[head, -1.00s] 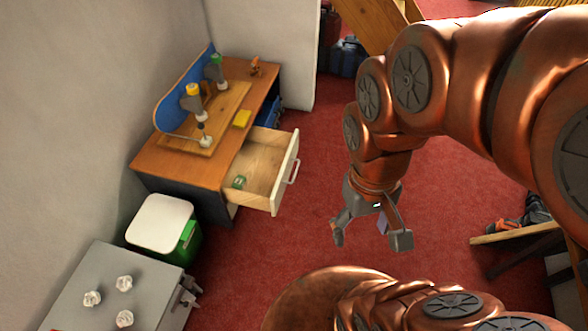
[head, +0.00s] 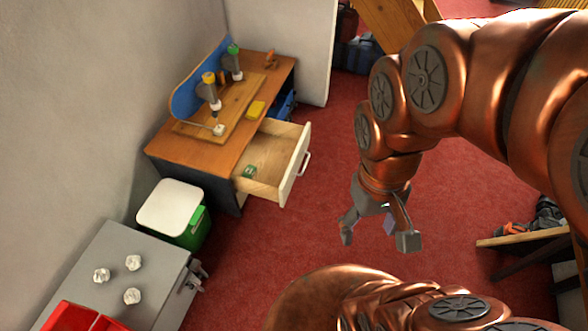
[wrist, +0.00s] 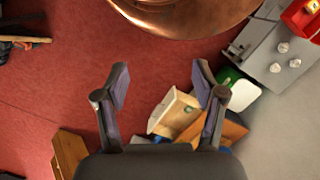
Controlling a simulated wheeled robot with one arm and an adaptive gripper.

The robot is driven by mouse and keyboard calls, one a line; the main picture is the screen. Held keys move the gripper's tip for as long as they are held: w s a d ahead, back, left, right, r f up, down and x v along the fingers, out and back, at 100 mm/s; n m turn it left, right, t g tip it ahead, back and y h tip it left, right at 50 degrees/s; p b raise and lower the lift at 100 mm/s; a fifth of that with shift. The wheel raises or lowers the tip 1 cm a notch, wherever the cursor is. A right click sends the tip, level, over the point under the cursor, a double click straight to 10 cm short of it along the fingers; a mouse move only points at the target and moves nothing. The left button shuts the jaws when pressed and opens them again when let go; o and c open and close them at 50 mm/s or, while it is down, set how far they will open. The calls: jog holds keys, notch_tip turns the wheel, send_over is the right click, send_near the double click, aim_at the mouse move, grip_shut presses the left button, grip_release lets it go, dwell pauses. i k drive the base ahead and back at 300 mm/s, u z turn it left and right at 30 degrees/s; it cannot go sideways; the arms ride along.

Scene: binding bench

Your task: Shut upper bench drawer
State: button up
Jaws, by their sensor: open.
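The upper bench drawer (head: 296,163) is pulled well out of the wooden bench (head: 190,146). It has a cream front with a pale bar handle (head: 304,164), and a small green item (head: 249,171) lies inside. My gripper (head: 377,240) is open and empty, hanging above the red floor to the right of the drawer and apart from it. In the wrist view, my open gripper (wrist: 160,88) has the drawer (wrist: 174,113) showing between its fingers, near the right one, farther below. The right finger hides part of the bench.
A white-lidded green bin (head: 171,206) stands beside the bench. Two drill-like tools and a yellow block (head: 256,109) are on the bench. Red carpet (head: 320,215) lies clear before the drawer.

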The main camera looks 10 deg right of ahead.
aim_at(277, 149)
jog(key=z, duration=0.3)
jog(key=k, duration=0.15)
jog(key=u, duration=0.7)
jog(key=i, duration=1)
jog(key=z, duration=0.1)
